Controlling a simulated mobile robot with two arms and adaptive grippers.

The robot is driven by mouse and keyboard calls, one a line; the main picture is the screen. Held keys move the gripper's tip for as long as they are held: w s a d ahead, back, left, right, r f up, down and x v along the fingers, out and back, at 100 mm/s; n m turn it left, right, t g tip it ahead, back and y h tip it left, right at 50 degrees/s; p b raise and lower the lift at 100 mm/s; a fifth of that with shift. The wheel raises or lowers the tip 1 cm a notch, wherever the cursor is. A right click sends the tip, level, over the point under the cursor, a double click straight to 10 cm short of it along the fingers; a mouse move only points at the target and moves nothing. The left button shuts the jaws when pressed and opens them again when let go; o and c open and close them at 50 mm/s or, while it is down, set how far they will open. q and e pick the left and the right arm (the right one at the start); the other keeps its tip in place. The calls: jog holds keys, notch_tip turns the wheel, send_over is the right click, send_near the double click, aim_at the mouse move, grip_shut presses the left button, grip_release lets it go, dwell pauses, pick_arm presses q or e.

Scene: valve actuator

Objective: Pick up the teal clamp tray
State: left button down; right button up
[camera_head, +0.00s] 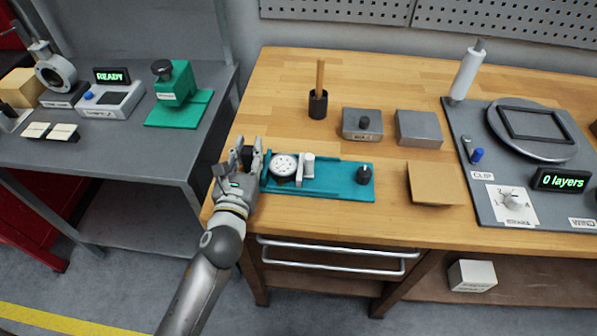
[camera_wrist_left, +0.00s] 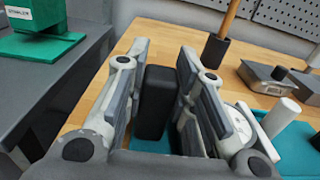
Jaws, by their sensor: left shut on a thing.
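The teal clamp tray (camera_head: 335,189) lies on the front of the wooden bench. It carries a round dial gauge (camera_head: 284,166), a white cylinder (camera_head: 308,166) and a black knob (camera_head: 364,175) at its right end. My left gripper (camera_head: 247,160) is at the tray's left end. Teal tray surface (camera_wrist_left: 152,146) shows below the block. I cannot tell whether the tray is clear of the bench. My right gripper is out of view.
Behind the tray stand a black cup with a wooden stick (camera_head: 318,104) and two grey blocks (camera_head: 418,128). A tan pad (camera_head: 434,184) lies to the right, beside a grey winding station (camera_head: 484,166). A grey side table (camera_head: 150,140) with a green press is at left.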

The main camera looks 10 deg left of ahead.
pick_arm(q)
jog(key=shift+r, duration=0.15)
notch_tip(320, 180, up, 9)
jog(key=shift+w+f, duration=0.1)
jog(key=shift+f, duration=4.55)
